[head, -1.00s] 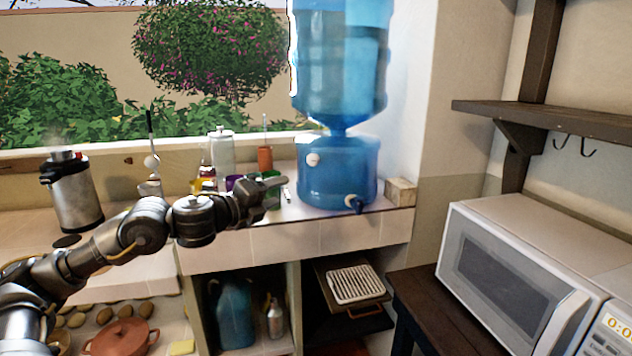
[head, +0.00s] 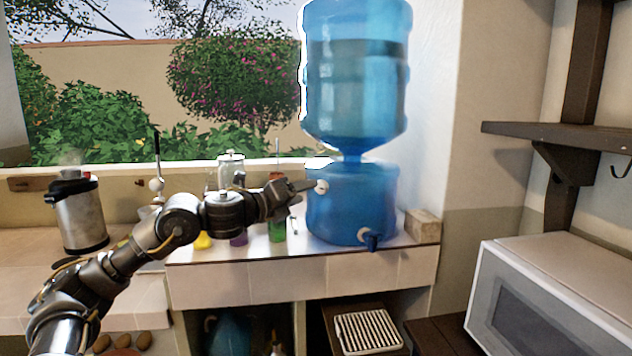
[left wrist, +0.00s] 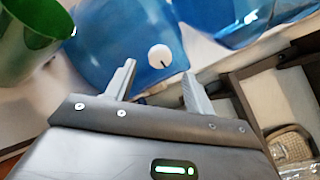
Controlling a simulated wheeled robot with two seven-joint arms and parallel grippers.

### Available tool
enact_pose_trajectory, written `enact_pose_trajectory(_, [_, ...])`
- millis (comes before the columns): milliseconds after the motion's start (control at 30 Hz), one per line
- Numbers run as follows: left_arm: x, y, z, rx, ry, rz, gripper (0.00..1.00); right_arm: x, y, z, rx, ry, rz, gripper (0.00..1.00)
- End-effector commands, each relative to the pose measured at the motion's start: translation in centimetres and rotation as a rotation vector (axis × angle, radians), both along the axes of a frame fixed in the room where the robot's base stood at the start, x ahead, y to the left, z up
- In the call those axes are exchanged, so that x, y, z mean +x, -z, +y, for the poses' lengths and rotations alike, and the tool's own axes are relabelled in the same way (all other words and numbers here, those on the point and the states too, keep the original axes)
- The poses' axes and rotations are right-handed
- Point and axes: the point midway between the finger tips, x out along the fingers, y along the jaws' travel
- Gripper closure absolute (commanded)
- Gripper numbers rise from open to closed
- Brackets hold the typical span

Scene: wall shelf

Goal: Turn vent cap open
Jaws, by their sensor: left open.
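The vent cap (head: 321,187) is a small white round knob on the left front of the blue dispenser base (head: 350,212). In the left wrist view the cap (left wrist: 159,55) has a dark line on its face and lies ahead of the fingers, between their directions. My left gripper (head: 308,186) comes from the left with its fingertips close to the cap; I cannot tell whether they touch it. In the left wrist view my left gripper (left wrist: 158,80) is open, with nothing between its two fingers. My right gripper is not in view.
A green cup (head: 277,229) stands under my left wrist. A small box (head: 422,226) is to the right. A microwave (head: 545,290) stands farther right.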

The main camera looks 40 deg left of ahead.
Motion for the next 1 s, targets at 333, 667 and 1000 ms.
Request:
enact_pose_trajectory(333, [4.8, 0.0, -0.6, -0.002, 0.001, 0.001, 0.46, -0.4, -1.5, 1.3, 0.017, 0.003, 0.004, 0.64])
enact_pose_trajectory(667, [5.4, 0.1, -0.7, 0.0, -0.001, 0.001, 0.46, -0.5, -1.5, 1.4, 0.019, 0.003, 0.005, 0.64])
enact_pose_trajectory(1000, [5.3, 0.1, -0.7, 0.0, -0.001, 0.001, 0.84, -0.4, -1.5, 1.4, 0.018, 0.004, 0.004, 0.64])
